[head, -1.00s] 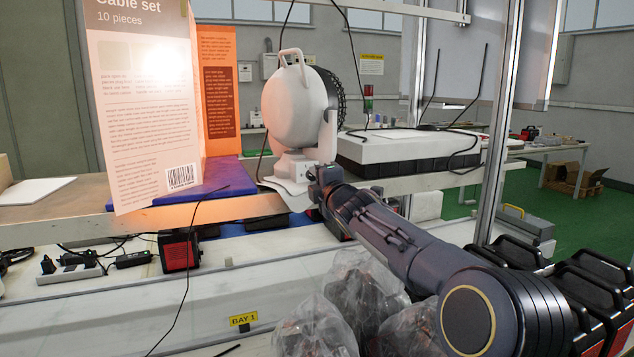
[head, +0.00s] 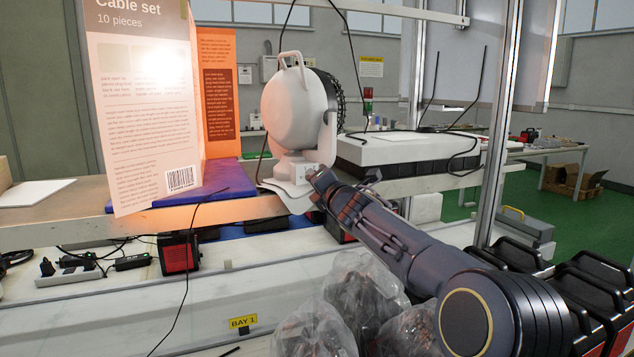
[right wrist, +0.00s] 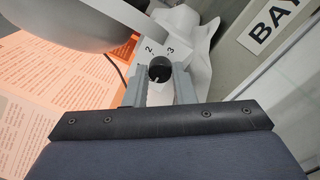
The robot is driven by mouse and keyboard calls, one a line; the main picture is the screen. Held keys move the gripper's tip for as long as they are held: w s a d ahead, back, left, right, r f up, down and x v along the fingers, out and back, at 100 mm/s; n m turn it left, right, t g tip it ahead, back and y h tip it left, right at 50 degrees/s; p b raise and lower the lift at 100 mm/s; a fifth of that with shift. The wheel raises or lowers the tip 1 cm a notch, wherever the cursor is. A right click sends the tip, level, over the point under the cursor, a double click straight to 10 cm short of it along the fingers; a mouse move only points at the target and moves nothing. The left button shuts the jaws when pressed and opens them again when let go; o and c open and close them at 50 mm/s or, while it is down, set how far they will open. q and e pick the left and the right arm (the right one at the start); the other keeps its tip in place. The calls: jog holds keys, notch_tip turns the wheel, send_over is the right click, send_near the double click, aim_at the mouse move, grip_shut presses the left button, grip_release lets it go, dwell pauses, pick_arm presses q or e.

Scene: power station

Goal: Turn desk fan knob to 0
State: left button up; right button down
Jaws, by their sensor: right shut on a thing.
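The white desk fan (head: 293,112) stands on the bench, with its rounded back turned to me and its head above a white base (head: 290,168). In the right wrist view its dark round knob (right wrist: 160,70) sits on the white base (right wrist: 190,38), with the printed numbers 2 and 3 beside it. A pale mark shows on the knob, but I cannot tell its exact setting. My right gripper (head: 318,178) is at the base, and its two fingers (right wrist: 160,80) are shut on the knob from both sides. My left gripper is out of view.
A tall "Cable set" box (head: 143,120) stands left of the fan by a blue mat (head: 215,178). A white box (head: 410,147) is on the right, and a metal post (head: 497,130) rises nearby. Plastic bags (head: 365,290) lie below my arm.

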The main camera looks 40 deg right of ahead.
jog(key=shift+f, duration=0.15)
jog(key=c, duration=1.2)
grip_release()
jog(key=shift+a, duration=0.1)
jog(key=shift+f, duration=0.1)
